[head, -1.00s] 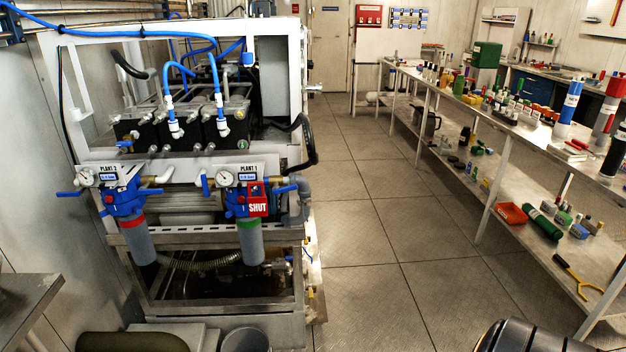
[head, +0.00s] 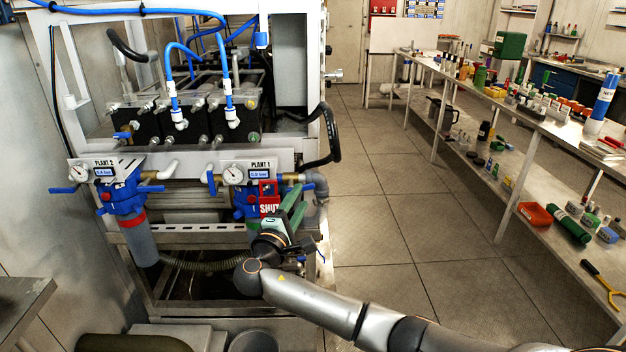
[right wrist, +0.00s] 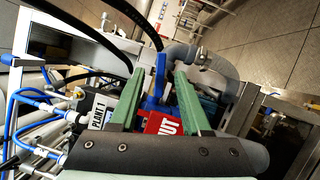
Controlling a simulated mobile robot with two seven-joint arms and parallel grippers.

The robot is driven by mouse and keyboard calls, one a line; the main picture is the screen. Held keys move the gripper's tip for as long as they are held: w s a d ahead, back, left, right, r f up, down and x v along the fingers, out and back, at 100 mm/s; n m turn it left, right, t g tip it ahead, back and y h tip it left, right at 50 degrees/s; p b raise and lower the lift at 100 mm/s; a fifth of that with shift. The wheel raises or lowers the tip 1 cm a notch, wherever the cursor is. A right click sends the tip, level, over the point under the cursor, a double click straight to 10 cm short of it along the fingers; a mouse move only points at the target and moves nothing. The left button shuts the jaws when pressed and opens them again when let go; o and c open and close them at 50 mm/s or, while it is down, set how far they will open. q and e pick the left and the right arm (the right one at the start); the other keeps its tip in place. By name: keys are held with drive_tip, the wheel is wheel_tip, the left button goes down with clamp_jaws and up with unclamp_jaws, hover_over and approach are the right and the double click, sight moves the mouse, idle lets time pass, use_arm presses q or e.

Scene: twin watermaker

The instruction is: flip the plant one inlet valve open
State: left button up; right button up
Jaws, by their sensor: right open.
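The Plant 1 unit (head: 246,204) is a blue valve body below a gauge and a PLANT 1 label. A red SHUT tag (head: 269,200) hangs at its right side; it also shows in the right wrist view (right wrist: 164,124). A blue lever (head: 211,181) stands upright left of the gauge. Another blue lever (right wrist: 157,82) shows between my right gripper's green fingers in the right wrist view. My right gripper (head: 291,212) is open, close in front of the tag; I cannot tell whether it touches the lever. My left gripper is out of view.
The Plant 2 unit (head: 121,193) stands to the left with its own levers. Open floor (head: 400,210) lies between the frame and the cluttered bench (head: 480,88).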

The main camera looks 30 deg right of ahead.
sight(307, 186)
drive_tip(key=x, duration=0.8)
drive_tip(key=shift+w+d, duration=0.2)
drive_tip(key=shift+d, duration=0.15)
clamp_jaws()
